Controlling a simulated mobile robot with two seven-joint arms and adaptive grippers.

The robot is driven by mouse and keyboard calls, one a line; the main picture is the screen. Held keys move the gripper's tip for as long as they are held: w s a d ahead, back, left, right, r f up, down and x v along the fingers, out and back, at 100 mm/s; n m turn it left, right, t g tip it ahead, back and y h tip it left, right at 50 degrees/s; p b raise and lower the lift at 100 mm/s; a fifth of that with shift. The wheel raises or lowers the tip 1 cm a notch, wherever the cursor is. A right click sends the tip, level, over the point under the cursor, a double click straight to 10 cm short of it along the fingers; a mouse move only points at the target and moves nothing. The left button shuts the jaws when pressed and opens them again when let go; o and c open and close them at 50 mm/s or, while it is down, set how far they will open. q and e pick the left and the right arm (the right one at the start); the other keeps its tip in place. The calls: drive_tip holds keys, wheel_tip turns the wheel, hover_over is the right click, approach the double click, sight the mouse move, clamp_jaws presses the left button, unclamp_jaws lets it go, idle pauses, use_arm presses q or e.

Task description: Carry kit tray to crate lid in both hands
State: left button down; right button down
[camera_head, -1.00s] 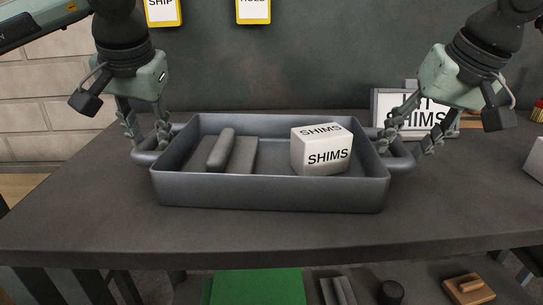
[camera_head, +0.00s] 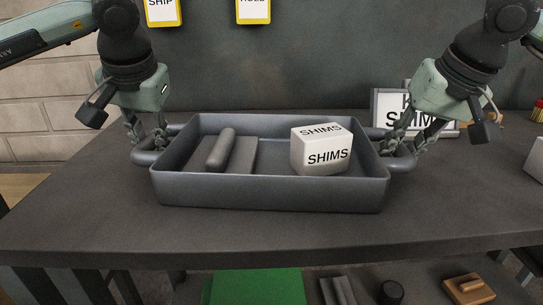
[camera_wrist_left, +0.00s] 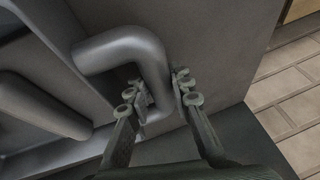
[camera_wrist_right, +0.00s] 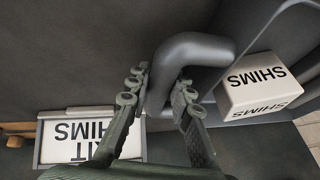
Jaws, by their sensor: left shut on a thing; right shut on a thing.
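The grey kit tray (camera_head: 270,195) sits on the dark workbench. It holds a white box marked SHIMS (camera_head: 322,150) at the right and a grey block with a rounded handle (camera_head: 222,152) at the left. My left gripper (camera_head: 147,148) is shut on the tray's left handle, whose bent bar shows between the fingers in the left wrist view (camera_wrist_left: 135,52). My right gripper (camera_head: 403,150) is shut on the right handle, which passes between the fingers in the right wrist view (camera_wrist_right: 188,55). The crate lid cannot be made out for certain.
A sign reading SHIMS (camera_head: 388,104) stands behind my right gripper. A white item (camera_head: 536,158) is at the right edge. Yellow-framed cards (camera_head: 253,10) hang on the wall. Below the bench are a green surface (camera_head: 255,287) and a wooden block (camera_head: 468,288). The bench front is clear.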

use_arm(q)
drive_tip(key=shift+r, duration=0.15)
use_arm(e)
drive_tip(key=shift+w+r, duration=0.1)
drive_tip(key=shift+r, duration=0.05)
